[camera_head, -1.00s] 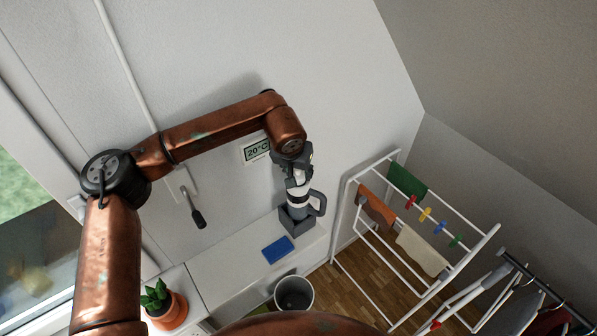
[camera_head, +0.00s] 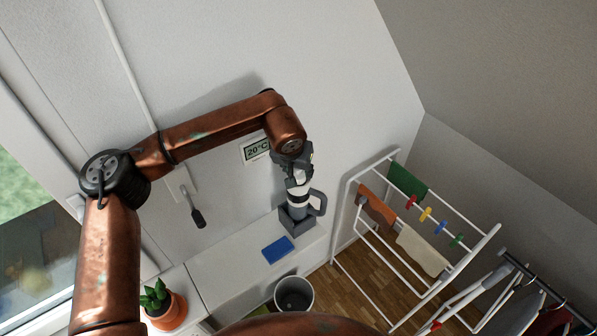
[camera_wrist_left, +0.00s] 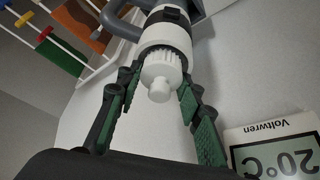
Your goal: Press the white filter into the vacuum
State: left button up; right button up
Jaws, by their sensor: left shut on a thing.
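The vacuum (camera_head: 297,213) is a grey and white handheld body with a looped grey handle. It stands upright on the white ledge by the wall in the head view. In the left wrist view the vacuum (camera_wrist_left: 170,35) shows its round white end facing the camera. The white filter (camera_wrist_left: 160,78), ribbed with a stepped knob, is at that end; how deep it sits cannot be told. My left gripper (camera_head: 298,177) is above the vacuum, pointing down. My right gripper is out of view.
A blue sponge-like block (camera_head: 278,250) lies on the white ledge (camera_head: 225,268) beside the vacuum. A thermometer (camera_head: 256,149) is on the wall close to my arm. A drying rack (camera_head: 351,210) stands to the right, a bin (camera_head: 294,292) below, and a potted plant (camera_head: 166,311) at lower left.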

pick_arm(q)
jog(key=shift+s+f, duration=0.2)
jog(key=shift+f, duration=0.35)
jog(key=shift+s+f, duration=0.2)
jog(key=shift+f, duration=0.3)
jog(key=o, duration=0.7)
jog(key=shift+b, duration=0.3)
jog(key=shift+c, duration=0.2)
jog(key=o, duration=0.4)
jog(key=shift+w+f, duration=0.15)
jog(key=shift+w+a, duration=0.1)
jog(key=shift+w, duration=0.1)
jog(key=shift+r, duration=0.3)
jog(key=v, duration=1.2)
jog(key=shift+w+r, duration=0.1)
jog(key=shift+w, duration=0.05)
